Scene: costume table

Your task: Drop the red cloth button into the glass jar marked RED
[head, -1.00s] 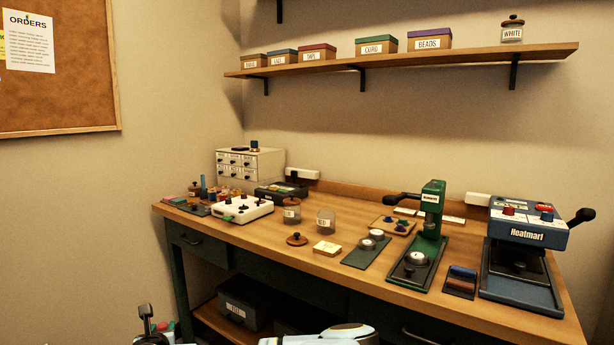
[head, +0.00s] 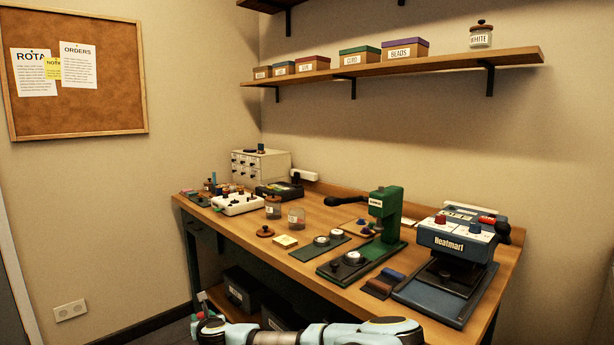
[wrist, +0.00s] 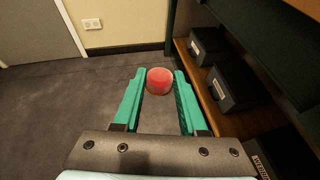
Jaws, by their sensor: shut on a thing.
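The red cloth button (wrist: 160,81) is round and domed, held between the green fingertips of my gripper (wrist: 159,84) in the wrist view. The gripper is over the floor, in front of the table and away from the jars. An open glass jar (head: 296,218) stands on the table in the head view; its small label seems to read RED. A second glass jar (head: 273,207), with a brown lid on, stands just left of it. A loose brown lid (head: 265,231) lies in front of them.
The wooden table (head: 309,267) also holds a green press (head: 385,213), a blue Heatmart press (head: 455,245) and a white box with knobs (head: 238,203). Dark boxes (wrist: 231,87) sit on a low shelf under the table. A shelf (head: 400,68) hangs above.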

